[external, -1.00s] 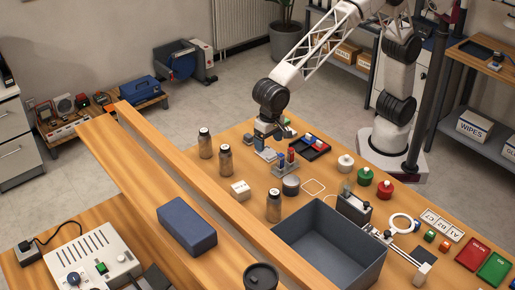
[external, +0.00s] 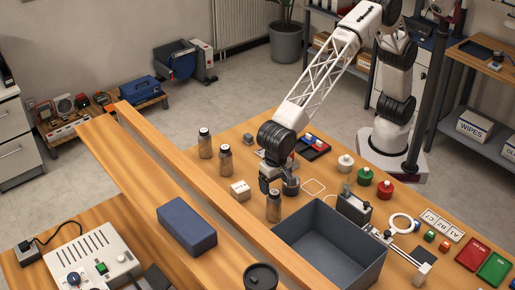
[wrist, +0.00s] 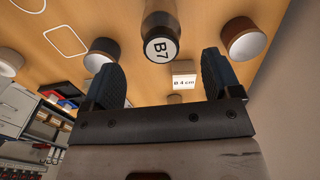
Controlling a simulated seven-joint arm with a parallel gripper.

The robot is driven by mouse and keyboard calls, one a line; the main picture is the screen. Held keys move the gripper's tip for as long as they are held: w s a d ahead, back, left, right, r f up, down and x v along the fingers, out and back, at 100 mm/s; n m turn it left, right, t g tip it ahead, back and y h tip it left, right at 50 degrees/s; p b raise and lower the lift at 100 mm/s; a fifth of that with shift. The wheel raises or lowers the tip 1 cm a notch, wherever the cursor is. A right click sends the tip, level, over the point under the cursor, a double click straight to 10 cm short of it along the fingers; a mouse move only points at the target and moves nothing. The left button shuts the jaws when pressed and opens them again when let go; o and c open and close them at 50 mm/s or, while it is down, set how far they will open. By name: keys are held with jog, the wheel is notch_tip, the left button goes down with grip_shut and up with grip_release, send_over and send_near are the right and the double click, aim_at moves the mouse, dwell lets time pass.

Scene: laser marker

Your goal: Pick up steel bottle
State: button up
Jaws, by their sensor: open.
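Three brownish metallic bottles with dark caps stand upright on the wooden table. In the external view the nearest bottle (external: 273,207) is just in front of my gripper (external: 274,187), and the other two, a middle bottle (external: 225,161) and a far bottle (external: 205,144), stand to the left. In the wrist view a bottle capped with a round "B7" label (wrist: 161,48) lies ahead, between the lines of my spread fingers (wrist: 163,82); it appears to be the nearest one. My gripper is open, with nothing held. I cannot tell by material which bottle is steel.
A small white block (external: 240,190) is left of my gripper. A large grey bin (external: 330,245) stands in front. A long wooden rail (external: 190,165) runs along the left. Red and green round pieces are at right.

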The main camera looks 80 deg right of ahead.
aim_at(274, 198)
jog(key=shift+f, duration=1.2)
jog(key=shift+f, duration=2.6)
jog(key=c, duration=1.1)
jog(key=shift+r, duration=0.1)
jog(key=shift+r, duration=4.95)
